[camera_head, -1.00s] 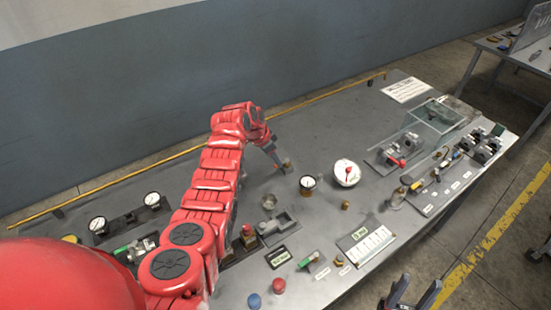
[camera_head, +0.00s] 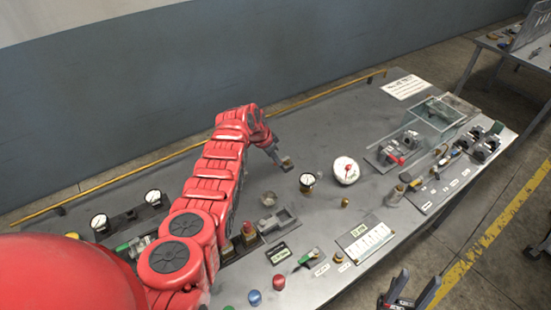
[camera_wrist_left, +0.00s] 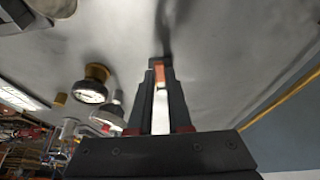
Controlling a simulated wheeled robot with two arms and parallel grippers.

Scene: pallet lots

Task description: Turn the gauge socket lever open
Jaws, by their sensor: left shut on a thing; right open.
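My left gripper (camera_head: 283,160) is over the middle of the bench, left of the gauges. It is shut on a small brown-orange piece (camera_wrist_left: 160,76), mostly hidden between the fingers. A white round dial with a red pointer (camera_head: 346,170) and a smaller brass-based gauge (camera_head: 307,181) stand to its right. A grey fixture with a red lever (camera_head: 397,157) is further right. A green-handled lever (camera_head: 308,256) lies near the front edge. I cannot tell which one is the gauge socket lever. My right gripper (camera_head: 408,297) is open and empty off the bench's front edge.
A glass box (camera_head: 432,122) and a rail of fittings (camera_head: 440,185) fill the right end. Two gauges (camera_head: 126,210) stand on a block at left. Blue and red caps (camera_head: 266,290) sit at the front. The bench behind my left gripper is clear.

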